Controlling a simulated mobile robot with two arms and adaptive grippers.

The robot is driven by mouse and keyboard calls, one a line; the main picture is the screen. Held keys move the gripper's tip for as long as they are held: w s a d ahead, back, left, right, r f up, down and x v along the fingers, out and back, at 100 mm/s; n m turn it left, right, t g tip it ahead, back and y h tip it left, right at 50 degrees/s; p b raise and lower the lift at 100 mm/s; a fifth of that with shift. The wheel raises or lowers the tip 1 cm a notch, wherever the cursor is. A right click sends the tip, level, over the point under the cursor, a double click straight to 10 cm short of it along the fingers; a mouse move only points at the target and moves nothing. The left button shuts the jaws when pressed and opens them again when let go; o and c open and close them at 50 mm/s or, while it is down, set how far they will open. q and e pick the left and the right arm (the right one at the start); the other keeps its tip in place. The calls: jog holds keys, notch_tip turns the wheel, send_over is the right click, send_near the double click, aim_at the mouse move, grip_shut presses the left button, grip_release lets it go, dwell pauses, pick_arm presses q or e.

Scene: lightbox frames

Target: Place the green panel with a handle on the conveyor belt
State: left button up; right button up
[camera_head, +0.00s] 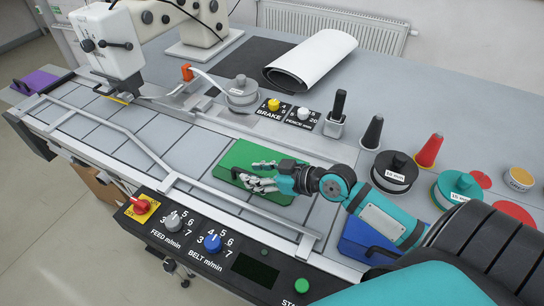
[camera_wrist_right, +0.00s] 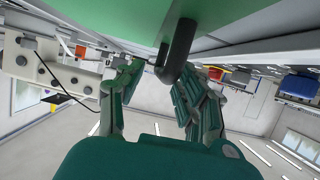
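The green panel (camera_head: 240,153) appears to lie flat on the pale segmented conveyor belt (camera_head: 160,135), near its right end. My right gripper (camera_head: 262,177) is over the panel and covers part of it. In the right wrist view the panel's green face (camera_wrist_right: 110,18) fills the top, with its black handle (camera_wrist_right: 178,52) hanging toward the gripper. The fingers of my right gripper (camera_wrist_right: 155,85) are spread apart, with the handle between them near the tips, closer to the right-hand fingers; no firm grip shows. My left gripper is not in view.
A metal guide rail (camera_head: 125,130) runs along the belt's near side, above the control panel (camera_head: 215,240) with knobs. A blue panel (camera_head: 360,238) lies under my right forearm. A purple panel (camera_head: 36,81) is at the far left. Cones and weights (camera_head: 395,170) stand at right.

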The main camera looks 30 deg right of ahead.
jog(key=b+v, duration=0.2)
jog(key=v, duration=0.7)
jog(key=shift+s+f, duration=0.1)
jog(key=shift+f, duration=0.1)
jog(key=shift+v, duration=1.1)
jog(key=shift+r, duration=0.1)
